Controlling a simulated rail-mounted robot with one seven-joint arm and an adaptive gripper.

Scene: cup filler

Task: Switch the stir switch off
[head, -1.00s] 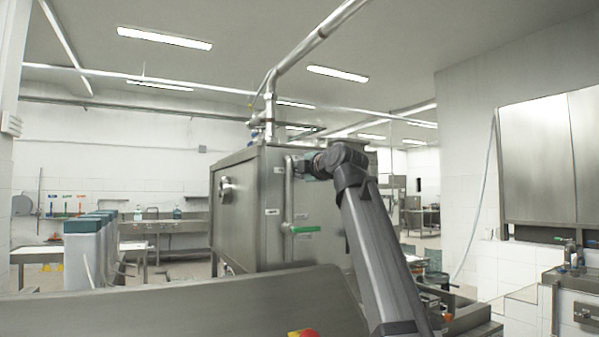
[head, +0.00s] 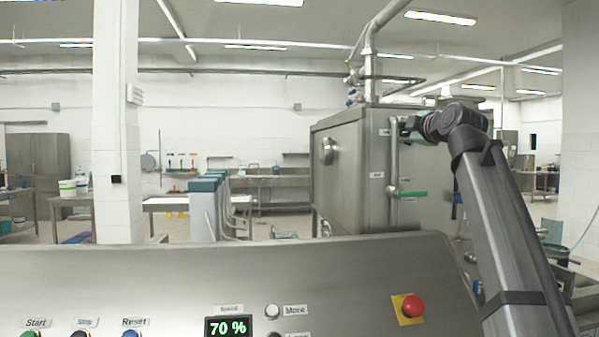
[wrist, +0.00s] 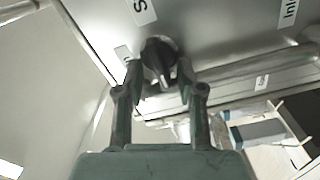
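A black rotary knob (wrist: 160,58), which looks like the stir switch, sits on a steel panel in the wrist view. A cut-off label starting with "S" (wrist: 141,8) is above it, and a smaller, partly hidden label (wrist: 123,55) is to its left. My gripper (wrist: 160,77) is open, with one fingertip on each side of the knob. I cannot tell whether the fingers touch it. In the head view, my gripper (head: 409,126) is at the upper front of the steel tank (head: 350,175); the knob cannot be made out there.
A vertical pipe (head: 394,165) with a green-handled valve (head: 412,194) runs down the tank front near my gripper. A steel control panel (head: 180,275) fills the foreground, with a red emergency button (head: 413,305) and a 70 % display (head: 228,328). Another label (wrist: 289,10) is at upper right in the wrist view.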

